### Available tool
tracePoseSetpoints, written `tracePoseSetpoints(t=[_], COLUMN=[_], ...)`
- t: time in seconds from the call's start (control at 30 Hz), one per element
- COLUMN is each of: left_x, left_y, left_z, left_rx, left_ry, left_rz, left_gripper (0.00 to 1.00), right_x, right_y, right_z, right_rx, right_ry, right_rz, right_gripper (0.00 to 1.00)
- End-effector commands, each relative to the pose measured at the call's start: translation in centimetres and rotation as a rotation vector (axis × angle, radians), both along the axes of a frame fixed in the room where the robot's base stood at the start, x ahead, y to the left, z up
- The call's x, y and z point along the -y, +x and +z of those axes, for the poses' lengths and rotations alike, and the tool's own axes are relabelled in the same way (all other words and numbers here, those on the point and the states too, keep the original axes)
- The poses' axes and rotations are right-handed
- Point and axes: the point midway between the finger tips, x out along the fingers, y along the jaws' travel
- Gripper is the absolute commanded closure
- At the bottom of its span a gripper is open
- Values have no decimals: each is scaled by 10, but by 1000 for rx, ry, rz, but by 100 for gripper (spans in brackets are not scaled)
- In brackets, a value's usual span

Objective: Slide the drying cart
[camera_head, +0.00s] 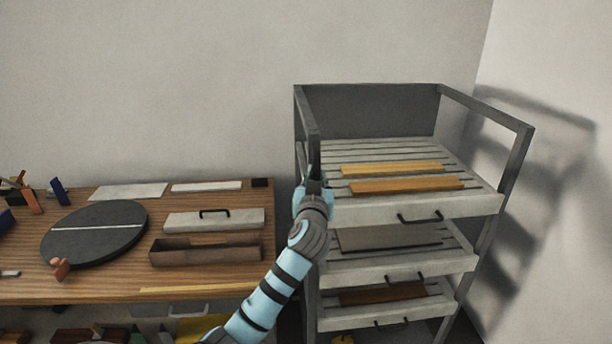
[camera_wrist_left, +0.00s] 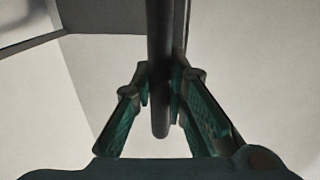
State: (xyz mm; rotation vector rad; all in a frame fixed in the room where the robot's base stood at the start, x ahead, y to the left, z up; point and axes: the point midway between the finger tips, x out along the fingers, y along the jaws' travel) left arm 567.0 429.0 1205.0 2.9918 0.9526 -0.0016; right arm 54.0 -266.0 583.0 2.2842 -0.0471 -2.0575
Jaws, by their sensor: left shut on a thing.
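The drying cart (camera_head: 441,210) is a dark grey metal frame with several pale slatted trays, each with a dark handle on its front. It stands right of the workbench. My left gripper (camera_head: 315,178) is at the cart's front left corner, beside the top tray. In the left wrist view its two fingers (camera_wrist_left: 160,92) are closed from both sides on a dark upright bar of the cart (camera_wrist_left: 160,40). The exact contact is small and partly hidden in the head view. My right gripper is not in view.
Orange and yellow wooden strips (camera_head: 408,185) lie on the top tray. The wooden workbench (camera_head: 110,285) at left holds a round black turntable (camera_head: 95,235), an open brown box (camera_head: 205,252) and a pale lid with a handle (camera_head: 240,218). A wall is close behind and right.

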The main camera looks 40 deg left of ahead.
Motion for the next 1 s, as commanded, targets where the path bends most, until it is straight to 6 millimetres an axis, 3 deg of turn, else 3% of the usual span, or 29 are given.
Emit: tracePoseSetpoints(t=[0.43, 0.47, 0.57, 0.87, 1.0], left_x=[-1, -1, -1, 0, 9], left_y=[-2, -2, -2, -1, -13], left_z=[0, 0, 0, 1, 0], left_rx=[0, 0, 0, 1, 1], left_ry=[2, 2, 2, 2, 3], left_rz=[-6, -6, -5, -8, -10], left_gripper=[100, 83, 67, 65, 65], right_x=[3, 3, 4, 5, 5], right_y=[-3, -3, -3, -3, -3], right_z=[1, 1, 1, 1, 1], right_rx=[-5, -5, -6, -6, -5], right_ry=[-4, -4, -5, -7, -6], right_rz=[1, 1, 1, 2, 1], right_gripper=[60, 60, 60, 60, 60])
